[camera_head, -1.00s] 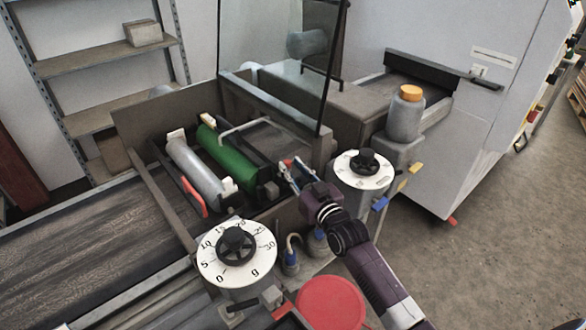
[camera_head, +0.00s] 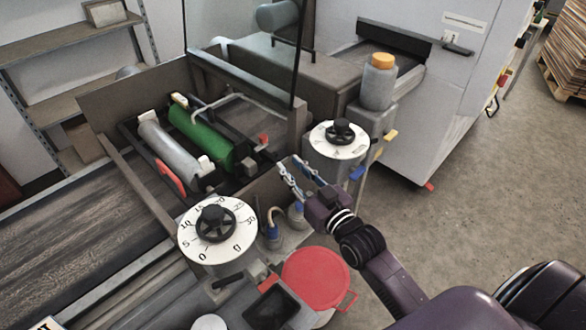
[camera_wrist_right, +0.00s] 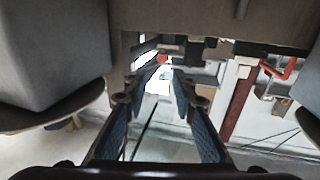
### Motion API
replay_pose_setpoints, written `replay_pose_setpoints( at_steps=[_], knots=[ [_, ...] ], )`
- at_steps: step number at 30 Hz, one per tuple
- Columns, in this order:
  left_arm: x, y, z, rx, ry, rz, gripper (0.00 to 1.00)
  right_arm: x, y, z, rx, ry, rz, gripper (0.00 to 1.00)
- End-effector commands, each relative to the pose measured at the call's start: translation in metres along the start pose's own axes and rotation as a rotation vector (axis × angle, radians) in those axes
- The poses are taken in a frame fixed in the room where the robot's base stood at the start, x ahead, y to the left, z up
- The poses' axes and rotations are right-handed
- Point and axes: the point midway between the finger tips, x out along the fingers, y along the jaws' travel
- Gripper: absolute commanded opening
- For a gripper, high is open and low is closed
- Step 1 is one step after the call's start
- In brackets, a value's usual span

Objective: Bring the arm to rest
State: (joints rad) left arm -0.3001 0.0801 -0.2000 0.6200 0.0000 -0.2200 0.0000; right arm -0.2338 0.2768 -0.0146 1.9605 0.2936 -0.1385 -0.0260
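My right arm, purple and black, comes into the head view from the lower right. Its gripper (camera_head: 298,180) is in front of the machine's front wall, between the two white dials, with its fingers apart and nothing between them. In the right wrist view the two blue-padded fingers (camera_wrist_right: 157,120) also stand apart and empty, below the underside of the machine. A black joint of mine shows at the lower right corner of the head view. My left gripper is not in view.
Near the right gripper are the large dial (camera_head: 217,230), the small dial (camera_head: 338,152) and the red round lid (camera_head: 316,278). A grey bottle with an orange cap (camera_head: 378,85) stands behind. Rollers, green (camera_head: 202,138) and grey (camera_head: 172,150), lie in the machine.

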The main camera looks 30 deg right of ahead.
Motion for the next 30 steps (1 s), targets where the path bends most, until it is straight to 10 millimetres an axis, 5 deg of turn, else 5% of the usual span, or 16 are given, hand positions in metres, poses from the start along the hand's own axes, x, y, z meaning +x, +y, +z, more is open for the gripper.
replay_pose_setpoints(
  at_steps=[19, 25, 30],
  knots=[
    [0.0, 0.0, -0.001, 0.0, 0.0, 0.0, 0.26, -0.005, -0.003, 0.004, -0.001, -0.02, -0.003, 0.25],
    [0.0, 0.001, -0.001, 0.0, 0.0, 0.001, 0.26, -0.032, -0.031, 0.051, -0.012, -0.242, -0.031, 0.25],
    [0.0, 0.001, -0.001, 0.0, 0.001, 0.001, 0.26, -0.086, -0.058, 0.103, -0.031, -0.536, -0.051, 0.25]
  ],
)
